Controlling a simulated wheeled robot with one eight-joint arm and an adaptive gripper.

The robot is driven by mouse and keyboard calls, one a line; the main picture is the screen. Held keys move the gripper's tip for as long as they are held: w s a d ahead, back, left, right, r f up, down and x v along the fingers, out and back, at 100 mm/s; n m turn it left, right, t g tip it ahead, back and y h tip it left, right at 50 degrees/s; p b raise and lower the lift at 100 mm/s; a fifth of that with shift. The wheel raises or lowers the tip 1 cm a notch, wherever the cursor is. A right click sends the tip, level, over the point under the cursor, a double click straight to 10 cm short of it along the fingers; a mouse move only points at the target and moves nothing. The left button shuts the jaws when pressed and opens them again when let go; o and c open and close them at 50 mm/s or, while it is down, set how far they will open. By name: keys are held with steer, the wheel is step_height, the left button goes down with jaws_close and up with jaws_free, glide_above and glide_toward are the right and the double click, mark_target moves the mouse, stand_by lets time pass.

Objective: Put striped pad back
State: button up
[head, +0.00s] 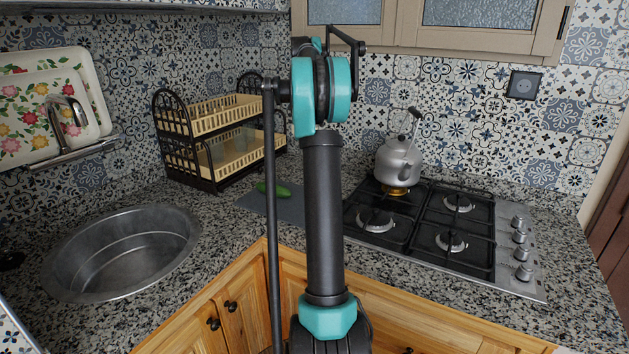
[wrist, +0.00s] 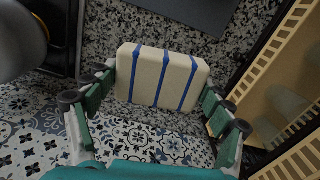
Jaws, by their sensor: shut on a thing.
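The striped pad (wrist: 145,75) shows in the wrist view as a cream block with rounded corners and several blue stripes. My gripper (wrist: 158,82) is shut on it, with a green-lined finger at its left and right ends. Granite counter shows beyond the pad and patterned tile below it in the picture. I cannot tell whether the pad touches the counter. In the head view my arm stands in the middle, and both my gripper and the pad are hidden behind it.
The two-tier dish rack (head: 205,160) stands left of my arm, close on the right in the wrist view (wrist: 285,70). The kettle (head: 398,160) stands on the hob (head: 440,235). A cucumber (head: 273,189) lies on a grey board (head: 290,207). The round sink (head: 120,250) is at left.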

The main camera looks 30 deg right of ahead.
steer(key=d, duration=0.1)
steer(key=d+r+m, duration=0.1)
steer(key=d, duration=0.1)
steer(key=shift+s, duration=0.15)
steer(key=shift+d+f+m, duration=0.2)
steer(key=shift+f+m, duration=0.1)
steer(key=shift+f, duration=0.1)
step_height(320, 180, down, 19)
steer(key=shift+f, duration=0.1)
steer(key=o, duration=1.1)
steer(key=shift+f, duration=0.1)
steer(key=shift+c, duration=0.2)
step_height(320, 180, up, 12)
steer(key=shift+r, duration=0.2)
